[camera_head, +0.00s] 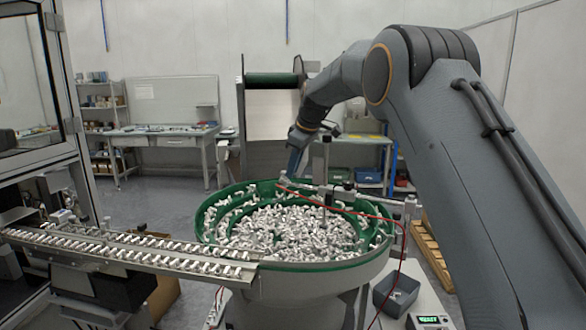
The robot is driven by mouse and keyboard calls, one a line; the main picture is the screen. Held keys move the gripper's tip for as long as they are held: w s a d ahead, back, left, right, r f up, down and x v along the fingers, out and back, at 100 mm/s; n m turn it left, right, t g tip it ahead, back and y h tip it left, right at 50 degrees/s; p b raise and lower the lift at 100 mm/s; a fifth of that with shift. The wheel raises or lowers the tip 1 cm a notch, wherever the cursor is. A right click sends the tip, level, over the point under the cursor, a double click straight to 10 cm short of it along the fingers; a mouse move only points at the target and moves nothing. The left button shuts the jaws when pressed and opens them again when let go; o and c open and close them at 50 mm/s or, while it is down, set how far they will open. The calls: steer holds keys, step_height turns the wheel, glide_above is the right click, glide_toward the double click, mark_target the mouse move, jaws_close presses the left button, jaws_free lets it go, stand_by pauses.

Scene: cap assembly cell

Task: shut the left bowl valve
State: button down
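A feeder bowl (330,267) with a green inner wall stands in the middle, filled with many small white and grey parts. Above its right side are a metal bracket and small fittings (348,190), with a thin red line running across them. I cannot tell which fitting, if any, is the left bowl valve. My arm reaches in from the right and bends down behind the bowl's far rim. My gripper (294,160) shows small at the arm's end, pointing down near the rim; its fingers are too small to tell apart. I see nothing held in it.
A linear track (130,250) with rows of parts runs left from the bowl. A hopper (272,110) with a green roller stands behind the bowl. A grey bin (395,295) and a control box with a green display (428,321) sit at the lower right. Benches stand farther back.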

steer(key=shift+s+a, duration=0.1)
steer(key=m, duration=0.1)
steer(key=m+h, duration=0.1)
steer(key=a+m+t, duration=0.1)
steer(key=m, duration=0.1)
steer(key=shift+s+h, duration=0.3)
steer(key=shift+s, duration=0.1)
steer(key=m, duration=0.1)
steer(key=a+m+h, duration=0.1)
steer(key=m, duration=0.2)
steer(key=shift+s+a+m+h, duration=0.15)
steer(key=shift+s+m+h, duration=0.15)
steer(key=shift+h, duration=0.1)
steer(key=m+h, duration=0.1)
steer(key=m, duration=0.1)
steer(key=a+m+h, duration=0.1)
steer(key=m, duration=0.1)
steer(key=shift+a+m+p, duration=0.2)
steer(key=shift+m+p, duration=0.1)
steer(key=shift+p, duration=0.05)
steer(key=shift+w+a+m+g+h+p, duration=0.15)
steer(key=shift+a+m+g+h+p, duration=0.2)
steer(key=shift+m, duration=0.6)
steer(key=shift+w+a+m+g+h+p, duration=0.1)
steer(key=shift+a+m+g+h+p, duration=0.25)
steer(key=shift+m, duration=0.6)
steer(key=shift+m+p, duration=0.45)
steer(key=shift+m, duration=0.15)
steer(key=shift+r, duration=0.1)
